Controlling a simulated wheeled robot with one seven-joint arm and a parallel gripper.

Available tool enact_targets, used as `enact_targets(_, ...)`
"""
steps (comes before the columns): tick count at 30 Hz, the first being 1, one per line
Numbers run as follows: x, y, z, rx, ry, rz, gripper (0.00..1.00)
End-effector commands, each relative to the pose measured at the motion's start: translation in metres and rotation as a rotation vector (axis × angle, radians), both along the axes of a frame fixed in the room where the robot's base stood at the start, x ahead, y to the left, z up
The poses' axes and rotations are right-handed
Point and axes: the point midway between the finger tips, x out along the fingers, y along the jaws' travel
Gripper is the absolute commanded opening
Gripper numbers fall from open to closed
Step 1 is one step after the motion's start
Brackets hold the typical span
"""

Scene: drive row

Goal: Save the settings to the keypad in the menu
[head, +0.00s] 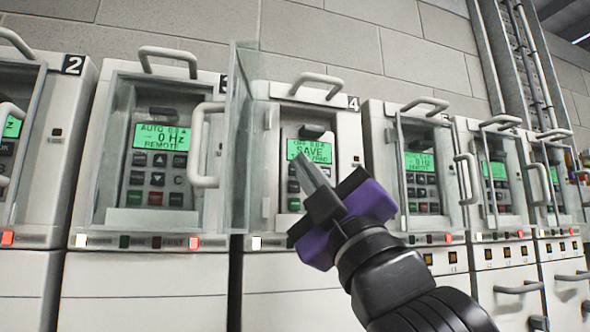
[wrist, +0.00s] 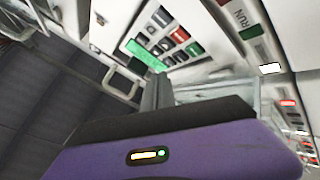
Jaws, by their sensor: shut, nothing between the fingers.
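The keypad of drive 4 (head: 294,187) has a lit green screen (head: 309,149) reading SAVE in its middle line, with smaller text above and below that is hard to read. Its clear door (head: 240,140) stands swung open to the left. My gripper (head: 300,160) is shut and empty, its tips in front of the keypad just below the screen, hiding most of the buttons. The wrist view shows the green screen (wrist: 145,56), dark buttons, a red button (wrist: 180,35) and a green button (wrist: 194,49) beyond my fingers. I cannot tell whether the tips touch a button.
Drive 3 (head: 150,215) on the left shows AUTO, 0 Hz and REMOTE behind its shut clear door. Another drive (head: 418,160) stands close on the right, also with a door and handle. More drives line the row on both sides. Handles stick out from the cabinets.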

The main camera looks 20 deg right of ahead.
Motion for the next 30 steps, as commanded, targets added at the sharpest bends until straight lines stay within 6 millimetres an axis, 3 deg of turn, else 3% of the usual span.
enact_targets(30,0.011,0.0,0.0,0.0,0.0,0.0,0.0)
